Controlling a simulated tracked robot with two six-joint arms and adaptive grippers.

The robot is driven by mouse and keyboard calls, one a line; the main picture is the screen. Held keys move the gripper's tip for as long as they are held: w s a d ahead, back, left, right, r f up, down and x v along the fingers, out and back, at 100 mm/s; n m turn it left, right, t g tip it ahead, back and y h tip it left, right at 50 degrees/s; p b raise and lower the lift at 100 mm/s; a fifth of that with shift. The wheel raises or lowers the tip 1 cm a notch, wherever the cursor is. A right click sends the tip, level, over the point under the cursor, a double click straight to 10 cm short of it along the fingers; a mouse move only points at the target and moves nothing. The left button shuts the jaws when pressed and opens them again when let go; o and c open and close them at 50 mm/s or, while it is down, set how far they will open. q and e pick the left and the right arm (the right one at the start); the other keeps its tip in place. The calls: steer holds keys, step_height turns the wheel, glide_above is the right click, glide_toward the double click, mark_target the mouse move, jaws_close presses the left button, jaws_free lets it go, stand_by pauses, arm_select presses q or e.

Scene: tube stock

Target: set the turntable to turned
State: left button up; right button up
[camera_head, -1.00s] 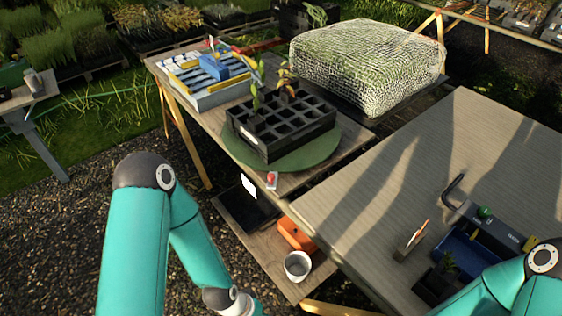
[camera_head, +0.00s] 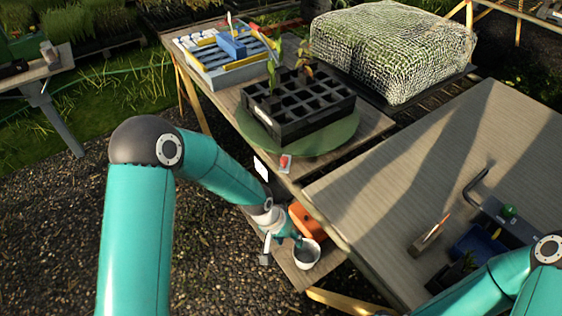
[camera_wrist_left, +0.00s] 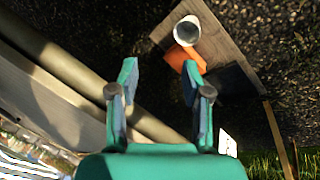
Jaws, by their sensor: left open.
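The turntable is a flat green disc (camera_head: 345,137) on the wooden bench, with a black cell tray (camera_head: 312,125) on top holding a few leafy plants. A small card with a red mark (camera_head: 285,163) is at the bench's front edge beside the disc. My left gripper (camera_head: 292,236) is below and in front of the turntable, by the low shelf. In the left wrist view its two fingers (camera_wrist_left: 160,78) are spread with nothing between them; the turntable does not show there. My right arm shows at the lower right, its gripper out of view.
A white pot (camera_head: 306,254) and an orange object (camera_head: 307,221) stand on the low shelf, close to my left gripper. A grey table (camera_head: 400,180) is to the right. A blue-grey crate (camera_head: 225,70) and a net-covered block (camera_head: 390,50) are behind.

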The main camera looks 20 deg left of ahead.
arm_select(q)
steer(key=w+a+r+t+y+b, duration=0.1)
steer(key=w+a+r+b, duration=0.1)
steer(key=w+r, duration=0.8)
steer(key=n+t+y+b, duration=0.1)
steer(key=t+y+b, duration=0.1)
steer(key=y, duration=0.1)
glide_toward(285, 158)
steer(key=x, duration=0.9)
steer(key=shift+a+f, duration=0.1)
arm_select(e)
step_height(285, 158, down, 5)
steer(key=shift+r, duration=0.2)
arm_select(q)
jaws_close()
